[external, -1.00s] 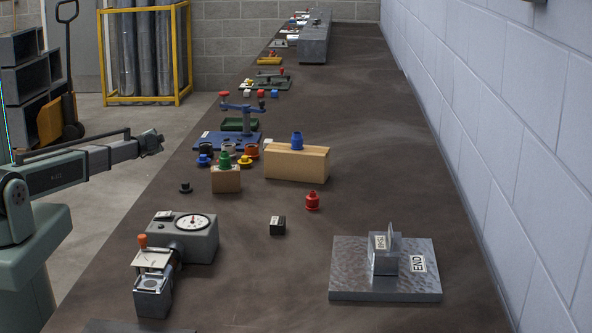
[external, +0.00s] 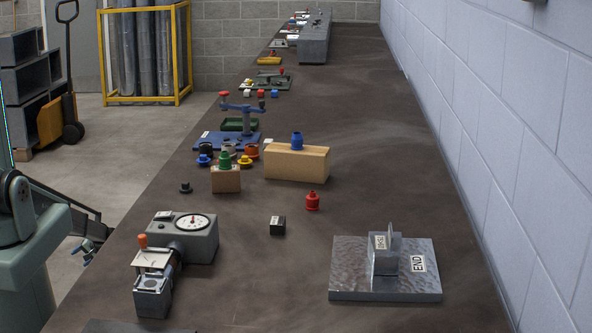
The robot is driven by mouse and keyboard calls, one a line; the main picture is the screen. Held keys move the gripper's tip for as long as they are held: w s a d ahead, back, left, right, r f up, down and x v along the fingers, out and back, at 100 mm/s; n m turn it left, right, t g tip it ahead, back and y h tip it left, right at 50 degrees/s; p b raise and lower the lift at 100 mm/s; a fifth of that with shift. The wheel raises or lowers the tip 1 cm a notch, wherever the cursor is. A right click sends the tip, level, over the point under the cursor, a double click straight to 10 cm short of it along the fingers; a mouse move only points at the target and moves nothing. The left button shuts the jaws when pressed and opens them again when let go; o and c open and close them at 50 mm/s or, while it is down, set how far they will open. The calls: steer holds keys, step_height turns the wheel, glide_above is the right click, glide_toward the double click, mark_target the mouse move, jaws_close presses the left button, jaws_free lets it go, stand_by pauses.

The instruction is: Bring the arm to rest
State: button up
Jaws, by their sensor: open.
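My arm is folded low at the left edge, beside the bench's near left side. My gripper (external: 82,252) hangs small and dark just left of the bench edge, below my forearm. It is open, with nothing seen in it. It is apart from everything on the bench (external: 380,150).
Nearest my arm on the bench is a grey dial gauge device (external: 190,238). A black block (external: 277,225), a red fitting (external: 312,201) and a metal plate marked END (external: 345,275) stand farther right. Wooden blocks (external: 297,165) with coloured fittings stand behind. Bare bench lies between.

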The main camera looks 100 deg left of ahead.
steer(key=w+d+f+n+h, duration=0.1)
steer(key=w+d+f+h, duration=0.1)
steer(key=d+f, duration=0.5)
steer(key=w+d+r+m+t+y, duration=0.15)
steer(key=w+d+m, duration=0.25)
steer(key=w+d, duration=1.05)
steer(key=w+d+r+m+t, duration=0.15)
steer(key=w+d+m, duration=0.35)
steer(key=w+d, duration=1)
steer(key=w+d+r+m, duration=0.1)
steer(key=d+r+m, duration=0.1)
steer(key=d, duration=0.8)
steer(key=w+d+r+m+h, duration=0.1)
steer(key=d+m, duration=0.4)
steer(key=d, duration=0.6)
steer(key=w+d+r+m, duration=0.3)
steer(key=d+r, duration=0.1)
steer(key=d, duration=0.6)
steer(key=shift+d+r+t, duration=0.15)
steer(key=shift+r+t, duration=0.2)
steer(key=shift+t, duration=0.05)
